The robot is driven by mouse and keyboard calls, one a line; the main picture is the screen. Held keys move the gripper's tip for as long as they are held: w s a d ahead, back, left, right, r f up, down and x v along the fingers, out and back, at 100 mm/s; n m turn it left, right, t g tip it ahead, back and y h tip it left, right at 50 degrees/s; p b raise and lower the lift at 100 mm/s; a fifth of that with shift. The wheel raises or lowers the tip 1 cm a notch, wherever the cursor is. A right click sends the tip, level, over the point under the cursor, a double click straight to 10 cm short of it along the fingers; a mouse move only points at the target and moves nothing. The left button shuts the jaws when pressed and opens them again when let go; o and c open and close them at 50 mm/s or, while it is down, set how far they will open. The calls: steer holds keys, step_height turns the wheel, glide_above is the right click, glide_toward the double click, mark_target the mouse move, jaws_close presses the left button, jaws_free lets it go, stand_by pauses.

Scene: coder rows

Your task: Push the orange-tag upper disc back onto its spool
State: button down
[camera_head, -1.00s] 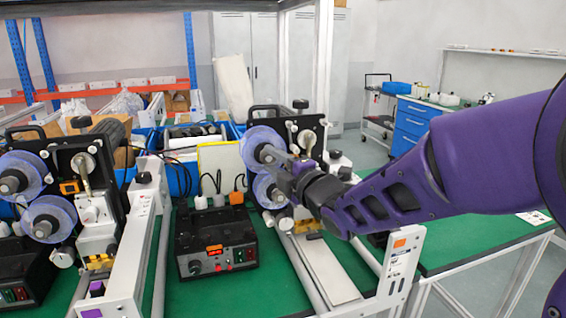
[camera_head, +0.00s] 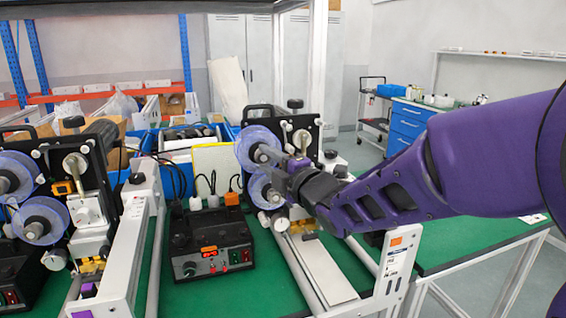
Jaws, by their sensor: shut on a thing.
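The machine with the orange tag (camera_head: 396,241) on its front rail end is the right one. Its upper disc (camera_head: 246,146) is translucent blue-violet around a grey hub, on the front of the black panel. The lower disc (camera_head: 257,190) of that machine sits just below it. My gripper (camera_head: 272,157) reaches in from the right and is shut at the hub side of the upper disc. The fingers and wrist cover part of the disc's right side, so its exact seating on the spool cannot be told.
A second machine with similar discs (camera_head: 40,219) and a purple tag (camera_head: 88,290) stands at the left. A black control box (camera_head: 210,243) sits between the machines on the green bench. A white rail plate (camera_head: 325,268) lies below my arm.

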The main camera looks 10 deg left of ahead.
steer(key=shift+w+a, duration=0.3)
steer(key=shift+w, duration=0.2)
stand_by(0.5)
steer(key=shift+c, duration=1.9)
jaws_free()
steer(key=shift+s+d, duration=0.1)
steer(key=shift+d, duration=0.05)
